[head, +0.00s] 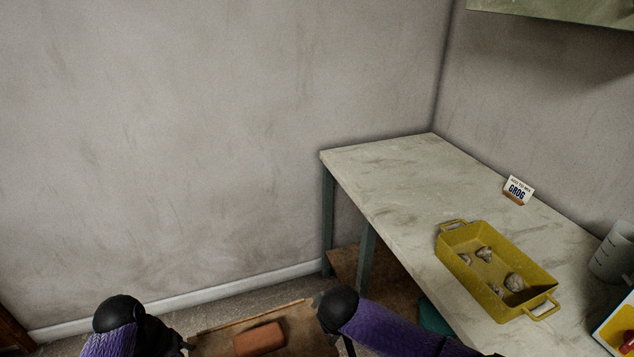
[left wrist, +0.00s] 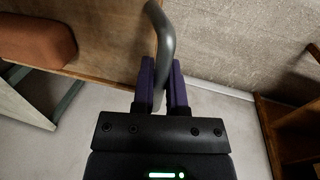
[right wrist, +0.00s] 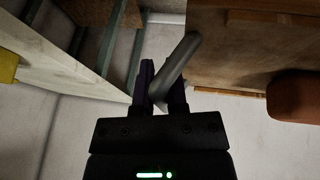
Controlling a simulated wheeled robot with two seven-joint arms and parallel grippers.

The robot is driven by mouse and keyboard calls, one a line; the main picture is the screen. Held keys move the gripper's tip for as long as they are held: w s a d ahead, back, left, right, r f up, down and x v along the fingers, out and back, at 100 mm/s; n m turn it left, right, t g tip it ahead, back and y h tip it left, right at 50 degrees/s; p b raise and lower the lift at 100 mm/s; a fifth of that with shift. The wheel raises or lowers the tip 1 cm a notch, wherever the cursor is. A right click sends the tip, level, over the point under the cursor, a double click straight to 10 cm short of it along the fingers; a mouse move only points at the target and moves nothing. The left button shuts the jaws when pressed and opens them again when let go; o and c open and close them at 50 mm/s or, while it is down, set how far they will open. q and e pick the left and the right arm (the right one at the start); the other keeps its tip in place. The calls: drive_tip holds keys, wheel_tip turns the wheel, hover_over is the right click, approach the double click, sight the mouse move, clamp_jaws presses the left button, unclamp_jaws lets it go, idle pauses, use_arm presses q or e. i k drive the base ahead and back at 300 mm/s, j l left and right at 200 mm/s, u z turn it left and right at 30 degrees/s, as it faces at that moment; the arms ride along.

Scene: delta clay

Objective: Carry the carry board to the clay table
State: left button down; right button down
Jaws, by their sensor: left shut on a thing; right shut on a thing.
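The carry board (head: 215,344) is a brown wooden board at the bottom of the head view, with a terracotta block (head: 259,339) lying on it. My left gripper (left wrist: 162,85) is shut on the grey handle (left wrist: 160,40) at one end of the board. My right gripper (right wrist: 162,85) is shut on the grey handle (right wrist: 180,62) at the other end. The board is held above the floor. A table with a pale, stained top (head: 385,165) and green-grey legs stands to the right in the head view; I cannot tell whether it is the clay table.
A wooden shelf (head: 345,262) sits under the table. The table's far end is clear. A wall (head: 200,130) stands ahead.

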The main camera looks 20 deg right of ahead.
sight(392, 184)
drive_tip(key=i, duration=0.8)
drive_tip(key=i+z, duration=0.15)
drive_tip(key=i, duration=0.65)
drive_tip(key=i+z, duration=0.25)
drive_tip(key=z, duration=0.15)
drive_tip(key=i+z, duration=0.25)
drive_tip(key=z, duration=0.15)
drive_tip(key=i+j+z, duration=0.1)
drive_tip(key=i+z, duration=0.15)
drive_tip(key=z, duration=0.15)
drive_tip(key=i+z, duration=0.15)
drive_tip(key=z, duration=0.25)
drive_tip(key=i+z, duration=0.2)
drive_tip(key=z, duration=0.2)
drive_tip(key=i+z, duration=0.15)
drive_tip(key=z, duration=0.25)
